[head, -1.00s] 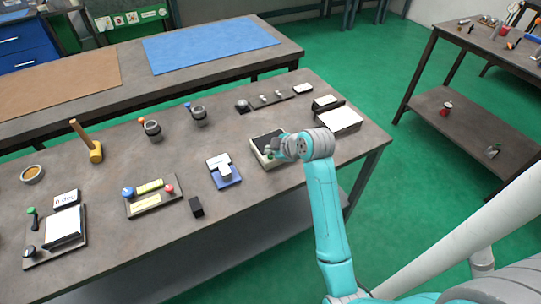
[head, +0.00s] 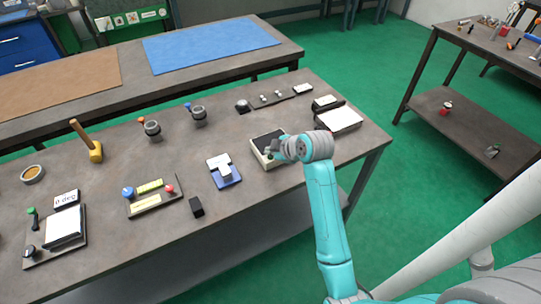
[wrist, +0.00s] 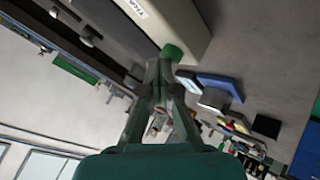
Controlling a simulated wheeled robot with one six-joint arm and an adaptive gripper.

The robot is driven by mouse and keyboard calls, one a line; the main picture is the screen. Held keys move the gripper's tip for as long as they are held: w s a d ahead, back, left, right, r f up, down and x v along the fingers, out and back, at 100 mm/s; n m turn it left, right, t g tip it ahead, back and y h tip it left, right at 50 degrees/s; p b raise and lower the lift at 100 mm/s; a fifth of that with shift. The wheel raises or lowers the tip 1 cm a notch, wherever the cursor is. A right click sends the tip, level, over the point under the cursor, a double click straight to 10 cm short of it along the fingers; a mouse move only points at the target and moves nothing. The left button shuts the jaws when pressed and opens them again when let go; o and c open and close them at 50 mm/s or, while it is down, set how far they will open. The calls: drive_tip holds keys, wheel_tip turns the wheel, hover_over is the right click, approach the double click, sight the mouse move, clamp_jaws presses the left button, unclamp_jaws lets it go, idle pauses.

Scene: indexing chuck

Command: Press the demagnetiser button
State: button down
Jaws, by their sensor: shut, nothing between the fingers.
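The demagnetiser (head: 258,153) is a cream box with a dark top on the workbench, partly hidden by my gripper in the head view. In the wrist view its cream side (wrist: 185,22) carries a white label, and its green button (wrist: 173,52) shows at the edge. My gripper (head: 271,152) is at the front right part of the box in the head view. In the wrist view my gripper's fingertips (wrist: 160,68) are together, empty and right by the green button. I cannot tell whether they touch it.
A blue block with a white piece (head: 224,170) stands left of the demagnetiser, with a small black block (head: 196,207) in front. A white-topped device (head: 339,119) stands to the right. A plate with blue and red knobs (head: 152,197) lies farther left.

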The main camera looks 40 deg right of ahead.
idle(0.5)
drive_tip(key=shift+r, duration=3.2)
drive_tip(key=shift+s, duration=0.1)
